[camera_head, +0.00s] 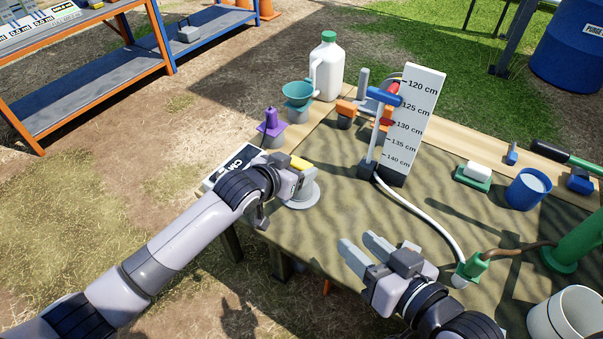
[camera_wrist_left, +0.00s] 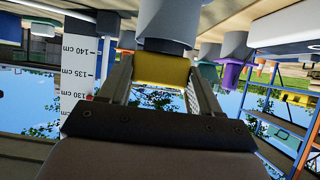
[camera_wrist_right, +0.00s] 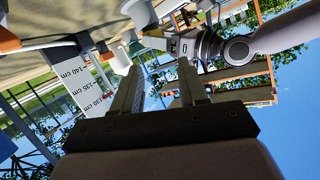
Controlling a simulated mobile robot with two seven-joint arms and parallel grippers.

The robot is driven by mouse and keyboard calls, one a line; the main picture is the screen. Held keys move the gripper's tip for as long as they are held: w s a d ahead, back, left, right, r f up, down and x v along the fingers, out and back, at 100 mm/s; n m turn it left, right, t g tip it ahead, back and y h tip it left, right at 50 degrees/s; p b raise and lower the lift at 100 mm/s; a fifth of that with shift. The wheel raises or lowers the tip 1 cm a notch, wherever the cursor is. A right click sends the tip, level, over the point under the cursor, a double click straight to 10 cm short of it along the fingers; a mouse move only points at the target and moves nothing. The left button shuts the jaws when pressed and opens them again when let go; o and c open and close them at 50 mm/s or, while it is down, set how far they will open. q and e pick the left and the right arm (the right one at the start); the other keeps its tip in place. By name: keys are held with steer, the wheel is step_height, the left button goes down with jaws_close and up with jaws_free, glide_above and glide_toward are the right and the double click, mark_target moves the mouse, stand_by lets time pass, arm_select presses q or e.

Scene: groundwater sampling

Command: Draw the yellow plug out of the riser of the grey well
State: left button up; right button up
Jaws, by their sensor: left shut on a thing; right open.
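The yellow plug (camera_head: 301,162) is at the top of the grey well's short riser (camera_head: 304,188), which stands on a round flange near the table's left edge. In the left wrist view the yellow plug (camera_wrist_left: 160,70) is between my fingers, right against the end of the grey riser (camera_wrist_left: 168,22); I cannot tell how much of it is inside. My left gripper (camera_head: 293,175) is shut on the plug from the left side. My right gripper (camera_head: 363,246) is open and empty, over the table's front part, right of and nearer than the grey well.
Behind the well stand a purple-topped fitting (camera_head: 271,125), a teal funnel (camera_head: 298,94) and a white jug (camera_head: 327,68). A scale board (camera_head: 413,115) with a white hose rises mid-table. A blue cup (camera_head: 528,189) and a white bucket (camera_head: 566,318) are at the right.

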arm_select(q)
steer(key=shift+r+p, duration=0.6)
steer(key=shift+r, duration=0.05)
steer(key=shift+r+p, duration=0.85)
steer(key=shift+p, duration=0.05)
steer(key=shift+r+p, duration=0.5)
steer(key=shift+p, duration=0.1)
steer(key=shift+r+p, duration=1.1)
steer(key=shift+p, duration=0.15)
arm_select(e)
steer(key=shift+s+d+r+n+g+h, duration=0.15)
steer(key=shift+s+d+h, duration=0.1)
steer(key=shift+d+h, duration=0.4)
steer(key=shift+s+d+r+n+g+h, duration=0.15)
steer(key=shift+s+d+h, duration=0.2)
steer(key=shift+d, duration=0.45)
steer(key=shift+s+d+r+n+h, duration=0.1)
steer(key=shift+s+d+r+h, duration=0.05)
steer(key=shift+d+h, duration=0.5)
arm_select(q)
steer(key=shift+s+r, duration=0.1)
